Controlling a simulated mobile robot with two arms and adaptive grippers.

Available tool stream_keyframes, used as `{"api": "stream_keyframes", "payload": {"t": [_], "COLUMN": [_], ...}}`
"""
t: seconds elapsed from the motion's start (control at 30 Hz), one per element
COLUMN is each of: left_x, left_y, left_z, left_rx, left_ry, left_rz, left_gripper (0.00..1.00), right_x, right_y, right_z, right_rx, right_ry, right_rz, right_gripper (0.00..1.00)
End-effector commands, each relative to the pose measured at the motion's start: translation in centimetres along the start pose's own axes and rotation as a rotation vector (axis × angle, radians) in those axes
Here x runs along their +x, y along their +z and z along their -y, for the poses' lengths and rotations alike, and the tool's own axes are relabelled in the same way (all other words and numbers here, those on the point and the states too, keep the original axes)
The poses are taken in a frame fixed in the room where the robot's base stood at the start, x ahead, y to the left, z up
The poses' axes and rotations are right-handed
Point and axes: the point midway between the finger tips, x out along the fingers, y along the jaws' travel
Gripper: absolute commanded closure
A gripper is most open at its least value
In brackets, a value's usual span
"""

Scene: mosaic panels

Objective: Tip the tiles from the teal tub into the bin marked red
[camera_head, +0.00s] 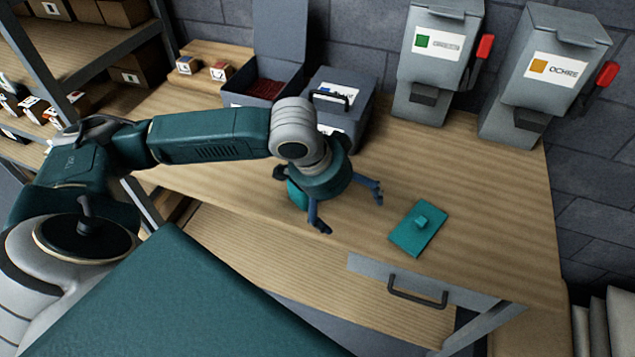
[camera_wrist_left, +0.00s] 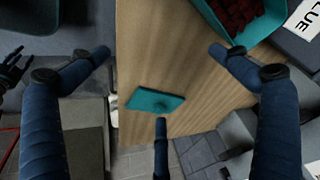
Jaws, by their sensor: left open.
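The teal tub (camera_wrist_left: 262,32) stands on the bench, open, with dark red tiles (camera_wrist_left: 238,12) inside. In the head view only a teal sliver of the tub (camera_head: 296,196) shows behind my left gripper. My left gripper (camera_head: 347,207) is open and empty above the bench, beside the tub; its spread fingers also show in the left wrist view (camera_wrist_left: 172,95). A teal lid (camera_head: 405,240) with a small knob lies flat on the bench. The open grey bin (camera_head: 236,101) holds red contents; its label is too small to read. What seems my right gripper (camera_wrist_left: 10,75) shows at the wrist view's left edge.
A closed grey bin (camera_head: 352,116) stands right of the open one; the wrist view shows its BLUE label (camera_wrist_left: 302,18). Two grey dispensers (camera_head: 432,60) with red levers stand at the back right, one marked OCHRE (camera_head: 553,68). The bench around the lid is clear.

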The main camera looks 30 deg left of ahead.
Motion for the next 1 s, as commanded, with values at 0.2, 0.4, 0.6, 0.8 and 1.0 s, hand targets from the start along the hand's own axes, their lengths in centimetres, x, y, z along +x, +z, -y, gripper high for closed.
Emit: {"api": "stream_keyframes", "payload": {"t": [0.2,0.4,0.6,0.8,1.0], "left_x": [-5.3,-6.3,-3.2,-1.3,0.9], "left_y": [1.6,2.2,2.4,2.4,2.7], "left_z": [7.9,9.5,9.7,9.8,10.3], "left_rx": [-0.228,-0.314,-0.316,-0.314,-0.313], "left_ry": [-0.065,-0.066,-0.065,-0.066,-0.066], "left_rz": [0.030,0.030,0.031,0.028,0.031], "left_gripper": [0.01,0.01,0.01,0.01,0.01], "right_x": [0.0,-0.1,-0.4,-0.5,-1.6], "right_y": [0.0,-0.1,-0.1,-0.2,-0.3], "right_z": [-0.2,-0.2,-0.1,0.4,0.7], "right_rx": [-0.001,-0.001,0.000,0.002,0.004], "right_ry": [0.002,0.002,0.001,-0.004,-0.008], "right_rz": [-0.001,-0.001,-0.001,-0.001,-0.002], "right_gripper": [0.60,0.60,0.60,0.60,0.60]}}
